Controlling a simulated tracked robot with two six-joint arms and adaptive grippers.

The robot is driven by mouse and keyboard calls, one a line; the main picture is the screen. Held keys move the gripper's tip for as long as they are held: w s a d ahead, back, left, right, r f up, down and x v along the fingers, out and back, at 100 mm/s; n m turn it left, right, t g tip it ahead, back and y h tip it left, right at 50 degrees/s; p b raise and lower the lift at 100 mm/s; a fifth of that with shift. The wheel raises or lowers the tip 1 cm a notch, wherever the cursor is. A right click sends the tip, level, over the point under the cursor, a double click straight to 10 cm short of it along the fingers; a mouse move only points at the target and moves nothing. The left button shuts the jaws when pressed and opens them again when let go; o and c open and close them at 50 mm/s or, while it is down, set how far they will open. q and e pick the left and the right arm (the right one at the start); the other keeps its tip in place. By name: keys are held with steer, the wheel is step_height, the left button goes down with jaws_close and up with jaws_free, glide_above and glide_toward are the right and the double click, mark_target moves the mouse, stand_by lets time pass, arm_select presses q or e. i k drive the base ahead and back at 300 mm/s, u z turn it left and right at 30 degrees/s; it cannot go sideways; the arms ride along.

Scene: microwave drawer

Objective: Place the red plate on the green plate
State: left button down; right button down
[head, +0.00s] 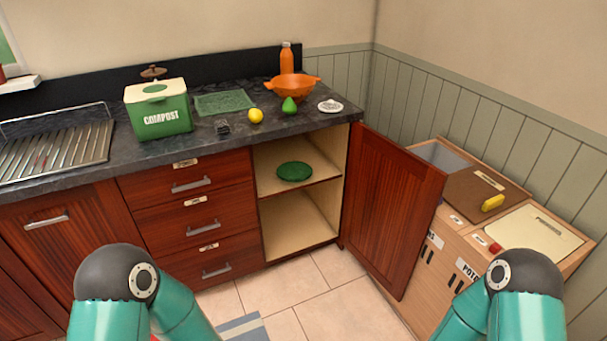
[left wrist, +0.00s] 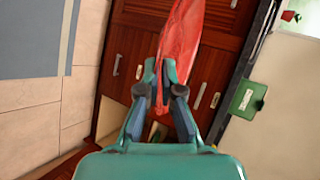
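The red plate (left wrist: 186,40) is seen nearly edge-on in the left wrist view, between the fingers of my left gripper (left wrist: 163,72). The gripper is shut on it and holds it in front of the wooden drawer fronts. The green plate (head: 294,171) lies flat on the upper shelf of the open cabinet in the head view, with nothing on it. Both my arms show at the bottom of the head view, but their grippers are out of that frame. My right gripper is in neither view.
The cabinet door (head: 387,208) stands open to the right of the shelf (head: 318,172). Wooden drawers (head: 187,206) are left of it. The countertop (head: 226,141) above holds a compost bin (head: 158,108), an orange colander (head: 291,86) and fruit. Bins (head: 520,240) stand right of the door.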

mark_target(296, 177)
steer(key=k, duration=0.6)
steer(key=u, duration=0.35)
steer(key=i, duration=1.65)
steer(key=z, duration=0.35)
